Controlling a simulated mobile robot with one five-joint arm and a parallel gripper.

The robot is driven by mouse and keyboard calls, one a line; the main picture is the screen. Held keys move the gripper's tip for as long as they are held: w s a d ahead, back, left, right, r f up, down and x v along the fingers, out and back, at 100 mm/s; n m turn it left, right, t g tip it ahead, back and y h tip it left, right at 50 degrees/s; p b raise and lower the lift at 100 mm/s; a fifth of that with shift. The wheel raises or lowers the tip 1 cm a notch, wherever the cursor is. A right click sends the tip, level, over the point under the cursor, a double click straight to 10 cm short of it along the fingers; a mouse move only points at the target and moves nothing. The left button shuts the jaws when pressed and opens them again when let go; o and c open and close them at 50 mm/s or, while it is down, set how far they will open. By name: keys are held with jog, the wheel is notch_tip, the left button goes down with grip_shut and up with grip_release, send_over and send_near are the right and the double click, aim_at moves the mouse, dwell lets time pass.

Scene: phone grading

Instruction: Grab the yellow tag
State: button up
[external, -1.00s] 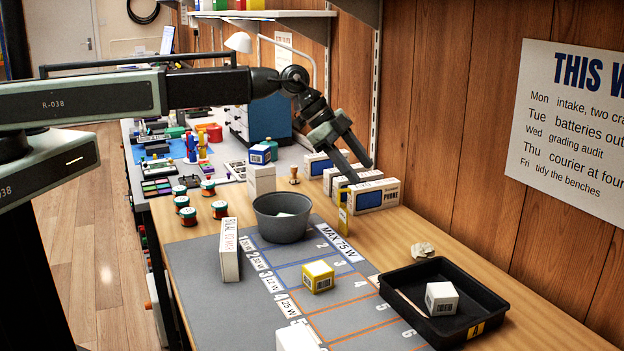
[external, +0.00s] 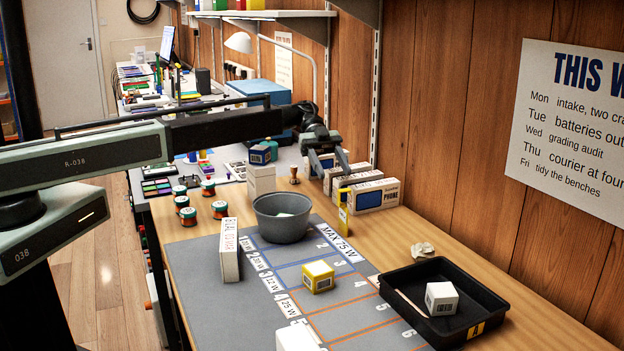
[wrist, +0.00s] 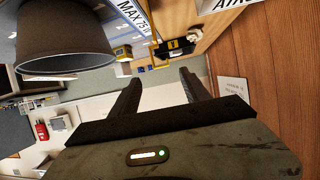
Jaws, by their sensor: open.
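A narrow yellow upright piece (external: 343,211), which looks like the yellow tag, stands at the mat's back right edge, in front of the white phone boxes. In the wrist view a thin yellow strip (wrist: 152,42) shows ahead of the fingers; I cannot tell for certain that it is the same piece. My gripper (external: 330,166) is open and empty, behind and above the tag in the external view, over the phone boxes. In the wrist view my gripper (wrist: 160,78) has its two fingers apart with nothing between them.
A grey bowl (external: 281,229) stands left of the tag and looms large in the wrist view (wrist: 62,45). White phone boxes (external: 376,196) stand behind the tag. A yellow-and-white cube (external: 318,277) sits on the mat. A black tray (external: 405,280) is at front right; the wooden wall is close on the right.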

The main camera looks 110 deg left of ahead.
aim_at(341, 203)
jog(key=b+x, duration=0.2)
jog(key=x, duration=0.5)
jog(key=shift+a+f, duration=0.15)
grip_shut()
